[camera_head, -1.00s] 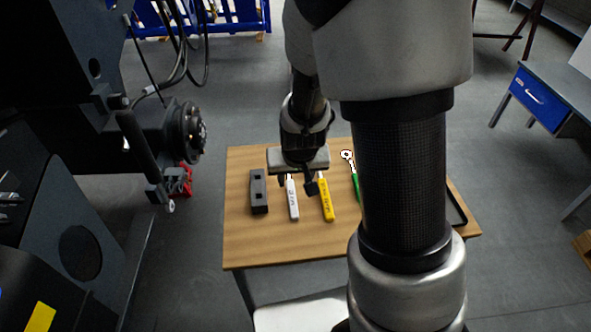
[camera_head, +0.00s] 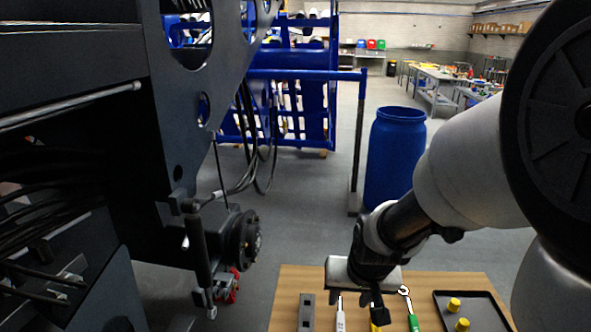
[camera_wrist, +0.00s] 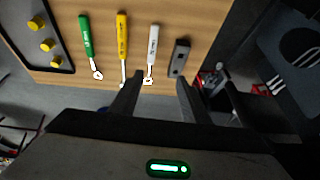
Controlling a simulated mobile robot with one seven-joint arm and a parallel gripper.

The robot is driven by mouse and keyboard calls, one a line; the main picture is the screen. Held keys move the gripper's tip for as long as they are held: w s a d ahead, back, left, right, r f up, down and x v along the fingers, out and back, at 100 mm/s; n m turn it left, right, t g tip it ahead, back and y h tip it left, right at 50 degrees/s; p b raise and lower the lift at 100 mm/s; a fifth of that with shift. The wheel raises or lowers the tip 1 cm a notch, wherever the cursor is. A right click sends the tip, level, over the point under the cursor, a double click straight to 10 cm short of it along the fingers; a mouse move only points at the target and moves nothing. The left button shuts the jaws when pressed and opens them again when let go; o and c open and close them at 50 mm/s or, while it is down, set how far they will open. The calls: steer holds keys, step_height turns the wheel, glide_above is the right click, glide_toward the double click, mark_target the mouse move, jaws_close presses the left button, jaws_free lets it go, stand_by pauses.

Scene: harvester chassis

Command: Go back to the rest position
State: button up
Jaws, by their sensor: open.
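My gripper (camera_head: 357,300) is above the wooden table (camera_head: 288,287) in the head view, its lower parts pointing down. In the wrist view my gripper (camera_wrist: 157,92) shows two dark fingers apart with nothing between them. Below lie a green-handled wrench (camera_wrist: 86,38), a yellow-handled tool (camera_wrist: 122,40), a white-handled tool (camera_wrist: 153,45) and a dark block (camera_wrist: 180,58), side by side. In the head view the wrench (camera_head: 406,300) shows right of my gripper, which partly covers the yellow tool.
A black tray (camera_head: 480,303) with several yellow pieces lies on the table's right side. The dark harvester chassis (camera_head: 110,120) fills the left. A blue barrel (camera_head: 394,155) stands behind the table. Grey floor (camera_head: 300,215) is free between them.

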steer(key=s+d+r+n+t+p, duration=0.1)
steer(key=s+r+p, duration=0.1)
steer(key=s+r, duration=1.3)
step_height(320, 180, up, 4)
steer(key=shift+s+d+r+p, duration=0.1)
steer(key=shift+s+d+p, duration=0.05)
steer(key=shift+d+p, duration=0.2)
